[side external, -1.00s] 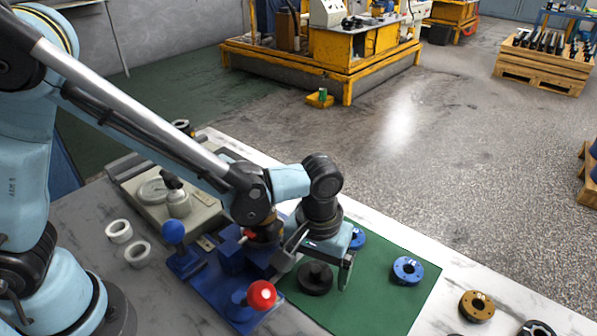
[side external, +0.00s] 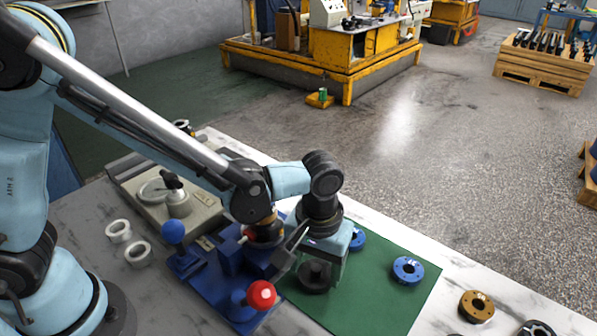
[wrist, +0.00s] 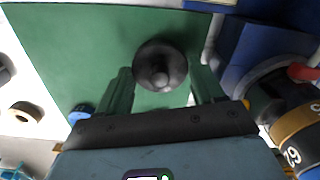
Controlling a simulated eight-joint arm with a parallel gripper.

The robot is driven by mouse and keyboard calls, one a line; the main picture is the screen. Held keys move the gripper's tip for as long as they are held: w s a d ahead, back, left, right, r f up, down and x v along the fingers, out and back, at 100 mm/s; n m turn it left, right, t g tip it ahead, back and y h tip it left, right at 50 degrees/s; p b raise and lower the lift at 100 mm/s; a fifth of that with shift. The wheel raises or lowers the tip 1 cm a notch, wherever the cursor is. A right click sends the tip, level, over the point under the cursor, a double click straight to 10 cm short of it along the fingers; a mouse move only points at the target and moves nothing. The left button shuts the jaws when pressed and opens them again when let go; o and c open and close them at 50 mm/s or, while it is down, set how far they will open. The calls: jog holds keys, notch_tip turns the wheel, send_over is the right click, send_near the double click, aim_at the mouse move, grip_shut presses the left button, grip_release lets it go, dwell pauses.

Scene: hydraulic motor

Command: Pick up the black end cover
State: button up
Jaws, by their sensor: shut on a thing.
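The black end cover (side external: 314,278) is a round black disc with a raised hub, low over the green mat (side external: 370,293). It also shows in the wrist view (wrist: 160,66), with its hub facing the camera. My gripper (side external: 313,272) is shut on the cover, with one finger on each side of it. The fingers (wrist: 162,88) show on both sides of the cover in the wrist view. I cannot tell whether the cover touches the mat.
A blue fixture with a red knob (side external: 261,295) stands close to the left of my gripper. A blue flanged ring (side external: 408,270) lies on the mat to the right, and another blue part (side external: 358,239) is behind the gripper. A brass ring (side external: 477,306) lies farther right.

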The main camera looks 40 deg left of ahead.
notch_tip(320, 180, up, 10)
jog(key=shift+f, duration=0.15)
dwell(0.3)
dwell(0.4)
jog(key=shift+r, duration=0.8)
notch_tip(320, 180, up, 12)
send_over(316, 267)
jog(key=a, duration=1.3)
jog(key=shift+d+f, duration=0.15)
jog(key=shift+f, duration=2.05)
jog(key=shift+d+f, duration=0.1)
jog(key=shift+f, duration=2.05)
